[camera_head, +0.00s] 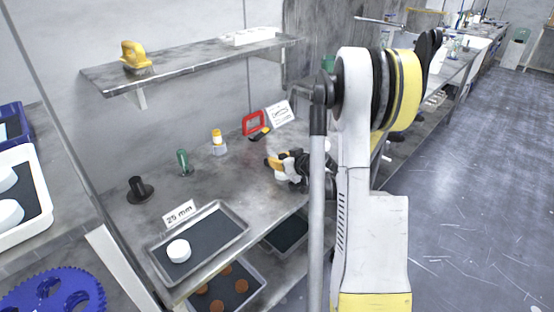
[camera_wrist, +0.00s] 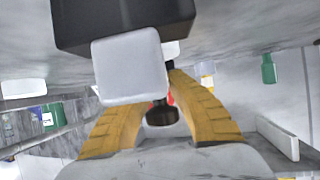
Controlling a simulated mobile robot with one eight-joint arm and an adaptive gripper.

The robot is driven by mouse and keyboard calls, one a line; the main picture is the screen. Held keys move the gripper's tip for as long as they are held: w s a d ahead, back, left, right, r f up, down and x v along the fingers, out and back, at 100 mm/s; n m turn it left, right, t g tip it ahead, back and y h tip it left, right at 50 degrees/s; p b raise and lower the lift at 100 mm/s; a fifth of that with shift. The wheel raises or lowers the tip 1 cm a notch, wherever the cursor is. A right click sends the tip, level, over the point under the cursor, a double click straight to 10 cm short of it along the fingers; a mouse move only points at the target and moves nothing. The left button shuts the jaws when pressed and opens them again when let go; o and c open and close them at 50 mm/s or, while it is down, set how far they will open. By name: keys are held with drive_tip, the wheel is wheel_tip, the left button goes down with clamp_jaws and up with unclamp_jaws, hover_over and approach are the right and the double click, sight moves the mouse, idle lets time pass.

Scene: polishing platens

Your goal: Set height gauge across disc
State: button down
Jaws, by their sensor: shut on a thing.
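My gripper (camera_head: 278,161), with yellow fingers, is at the right part of the bench, just above its top. In the wrist view my gripper (camera_wrist: 160,105) is shut on a small dark round piece (camera_wrist: 162,114) between the fingertips. I cannot tell for sure whether this is part of the height gauge. A black block with a white block (camera_wrist: 130,65) fills the upper middle there and hides what is behind. A white disc (camera_head: 178,250) lies in a dark-lined metal tray (camera_head: 152,251) at the bench's left end, behind which stands a "25 mm" sign (camera_head: 180,213).
A red frame (camera_head: 248,121), a white card (camera_head: 281,110), a yellow-capped bottle (camera_head: 219,146), a green-handled piece (camera_head: 184,163) and a black spool-like piece (camera_head: 139,190) stand along the bench back. A shelf (camera_head: 190,63) hangs above. The bench middle is clear.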

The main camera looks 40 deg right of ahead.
drive_tip(key=shift+f, duration=0.25)
idle(0.3)
drive_tip(key=c, duration=1.3)
unclamp_jaws()
drive_tip(key=shift+c, duration=0.2)
drive_tip(key=v, duration=1.2)
drive_tip(key=a+r+n+g+y, duration=0.1)
drive_tip(key=a+r+g, duration=0.15)
drive_tip(key=a, duration=0.75)
drive_tip(key=a+r+g+y, duration=0.1)
drive_tip(key=a+r, duration=0.2)
drive_tip(key=a, duration=0.8)
drive_tip(key=s+a+r+g, duration=0.1)
drive_tip(key=s+a+g, duration=0.1)
drive_tip(key=s+a, duration=1)
drive_tip(key=shift+s+a+r, duration=0.3)
drive_tip(key=shift+s, duration=0.25)
